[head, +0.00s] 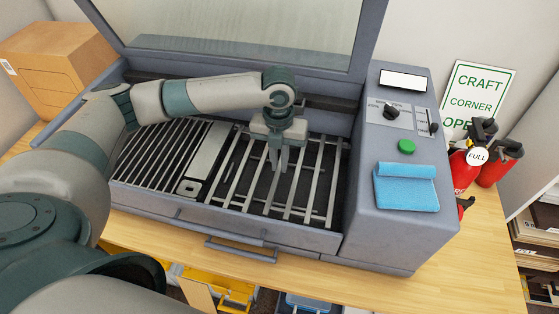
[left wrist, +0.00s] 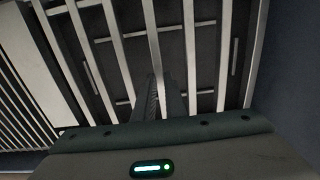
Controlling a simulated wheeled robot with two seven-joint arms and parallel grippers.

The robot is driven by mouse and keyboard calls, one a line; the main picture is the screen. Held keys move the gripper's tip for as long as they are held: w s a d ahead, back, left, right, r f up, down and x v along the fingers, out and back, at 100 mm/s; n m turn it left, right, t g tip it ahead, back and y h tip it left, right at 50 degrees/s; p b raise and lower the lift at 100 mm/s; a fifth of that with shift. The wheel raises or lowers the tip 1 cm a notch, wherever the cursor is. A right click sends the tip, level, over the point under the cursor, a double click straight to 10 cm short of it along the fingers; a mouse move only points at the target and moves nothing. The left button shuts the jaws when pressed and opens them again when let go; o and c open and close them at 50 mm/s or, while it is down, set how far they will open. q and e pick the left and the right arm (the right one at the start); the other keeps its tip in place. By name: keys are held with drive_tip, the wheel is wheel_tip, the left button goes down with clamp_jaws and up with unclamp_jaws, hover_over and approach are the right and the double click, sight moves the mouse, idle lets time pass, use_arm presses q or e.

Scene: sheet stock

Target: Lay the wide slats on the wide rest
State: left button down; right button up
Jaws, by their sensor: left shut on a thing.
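Several long pale slats (head: 295,185) run from back to front across the right part of the machine bed, spaced well apart; they also show in the left wrist view (left wrist: 118,50). Thin cross bars (left wrist: 204,23) lie over the dark bed floor beneath them. My left gripper (head: 277,168) points down into this right part, shut on one slat (left wrist: 151,35) near the middle of the group. The fingers hide part of that slat. I cannot tell whether it rests on the bars or hangs just above. My right gripper is not in view.
Closely spaced narrow slats (head: 155,155) and a broad pale strip (head: 208,155) fill the bed's left part. The lid (head: 235,25) stands open behind. The control panel (head: 400,115) with a blue cloth (head: 406,187) is at right. A front handle (head: 240,250) sticks out.

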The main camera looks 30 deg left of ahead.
use_arm(q)
drive_tip(key=shift+f, duration=0.35)
drive_tip(key=shift+p, duration=0.3)
idle(0.5)
drive_tip(key=shift+f, duration=0.3)
drive_tip(key=shift+f, duration=0.1)
idle(0.5)
drive_tip(key=c, duration=1.7)
unclamp_jaws()
drive_tip(key=shift+p, duration=0.35)
